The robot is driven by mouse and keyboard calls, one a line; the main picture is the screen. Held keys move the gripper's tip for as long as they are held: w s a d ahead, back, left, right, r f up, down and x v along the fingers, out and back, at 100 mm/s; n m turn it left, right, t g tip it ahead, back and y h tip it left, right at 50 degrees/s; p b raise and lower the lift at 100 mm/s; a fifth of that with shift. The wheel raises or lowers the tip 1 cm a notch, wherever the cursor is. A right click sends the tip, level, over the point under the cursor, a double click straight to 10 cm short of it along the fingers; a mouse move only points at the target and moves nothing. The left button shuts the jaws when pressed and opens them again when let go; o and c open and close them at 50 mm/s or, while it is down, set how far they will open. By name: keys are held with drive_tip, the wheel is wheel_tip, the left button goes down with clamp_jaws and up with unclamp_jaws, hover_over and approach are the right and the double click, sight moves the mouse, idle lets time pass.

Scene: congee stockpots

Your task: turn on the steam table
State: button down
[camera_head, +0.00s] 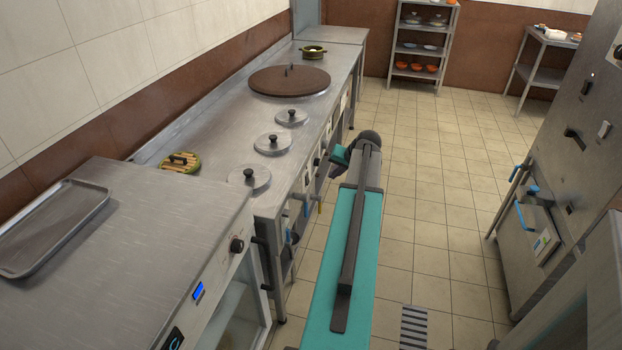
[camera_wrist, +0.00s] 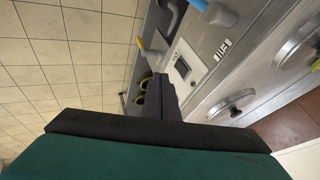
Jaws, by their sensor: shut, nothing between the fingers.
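The steam table (camera_head: 222,140) is a long steel counter along the left wall, with several round lids set in its top. In the wrist view its steel front (camera_wrist: 205,60) carries a small panel with a dark square control (camera_wrist: 181,68) and a white label with black marks (camera_wrist: 222,48). My gripper (camera_wrist: 168,82) is shut and empty, its dark fingers pointing at the front near that panel. Whether they touch it cannot be told. In the head view my arm hides part of the front, and the fingertips are not clear.
A blue handle (camera_wrist: 216,13) and a yellow handle (camera_wrist: 142,44) stick out from the front. A steel cabinet with a tray (camera_head: 50,228) stands at the near left. A tall steel unit (camera_head: 560,190) stands at right.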

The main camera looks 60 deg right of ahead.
sight(308, 179)
drive_tip(key=shift+w+d+r, duration=0.15)
drive_tip(key=shift+w+r, duration=0.1)
drive_tip(key=shift+d+f, duration=0.1)
drive_tip(key=w+f+p, duration=0.1)
drive_tip(key=w+f, duration=0.7)
drive_tip(key=w, duration=0.1)
drive_tip(key=shift+d+f, duration=0.3)
drive_tip(key=shift+d, duration=0.05)
idle(0.4)
